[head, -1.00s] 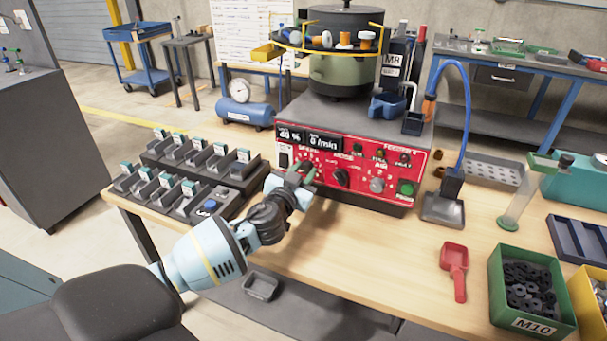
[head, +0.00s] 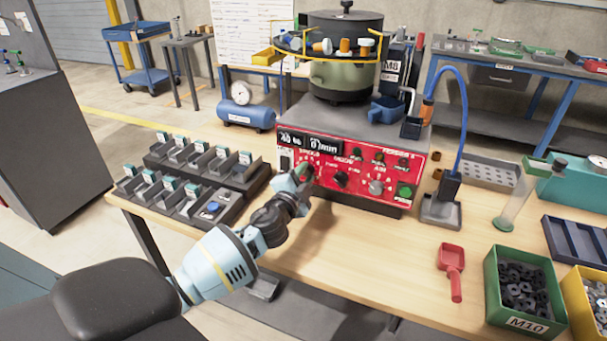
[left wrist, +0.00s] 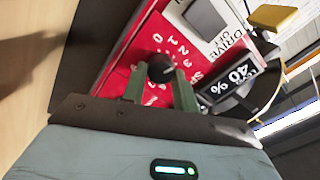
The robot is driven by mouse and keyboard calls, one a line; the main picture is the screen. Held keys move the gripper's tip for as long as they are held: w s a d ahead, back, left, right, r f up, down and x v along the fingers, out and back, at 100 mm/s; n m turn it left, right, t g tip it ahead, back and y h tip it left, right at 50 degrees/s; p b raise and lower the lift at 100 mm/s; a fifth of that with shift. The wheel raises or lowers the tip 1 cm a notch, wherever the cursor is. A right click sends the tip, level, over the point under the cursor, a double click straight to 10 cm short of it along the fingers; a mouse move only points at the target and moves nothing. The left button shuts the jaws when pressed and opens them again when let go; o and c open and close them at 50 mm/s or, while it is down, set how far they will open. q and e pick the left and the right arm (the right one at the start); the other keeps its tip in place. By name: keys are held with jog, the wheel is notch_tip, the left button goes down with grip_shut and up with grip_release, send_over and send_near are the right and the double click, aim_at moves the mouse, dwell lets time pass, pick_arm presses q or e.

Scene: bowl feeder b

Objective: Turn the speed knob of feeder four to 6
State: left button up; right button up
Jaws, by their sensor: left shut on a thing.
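The feeder's red control panel (head: 385,166) faces me in the middle of the head view, below the green bowl (head: 345,74). My left gripper (head: 304,174) is at the panel's left part, over the speed knob. In the left wrist view the dark speed knob (left wrist: 160,68) sits between the fingertips of the left gripper (left wrist: 162,80), which is shut on it. Printed numbers ring the knob. The display (left wrist: 236,78) reads 40 %. The knob's exact setting cannot be told. My right gripper is not in view.
A second black knob (head: 341,179), a grey knob (head: 376,187) and a green button (head: 405,190) are on the same panel. Small bins (head: 205,160) stand left on the table. A red scoop (head: 452,265) and a green M10 bin (head: 520,320) are at the right.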

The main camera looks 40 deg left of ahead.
pick_arm(q)
jog(key=m+p, duration=0.1)
jog(key=m, duration=0.4)
jog(key=shift+m, duration=0.3)
jog(key=m+p, duration=0.1)
jog(key=m, duration=0.5)
jog(key=shift+p, duration=0.3)
jog(key=m+p, duration=0.1)
jog(key=m, duration=0.4)
jog(key=shift+m, duration=0.4)
jog(key=m+p, duration=0.1)
jog(key=m, duration=0.2)
jog(key=shift+a+f+m+p, duration=0.15)
jog(key=shift+m+p, duration=0.25)
jog(key=shift+m, duration=0.9)
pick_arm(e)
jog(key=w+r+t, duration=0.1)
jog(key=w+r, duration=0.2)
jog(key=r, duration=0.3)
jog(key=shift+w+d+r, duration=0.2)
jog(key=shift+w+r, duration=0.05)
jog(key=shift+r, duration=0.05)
pick_arm(q)
jog(key=shift+f, duration=0.1)
jog(key=o, duration=1)
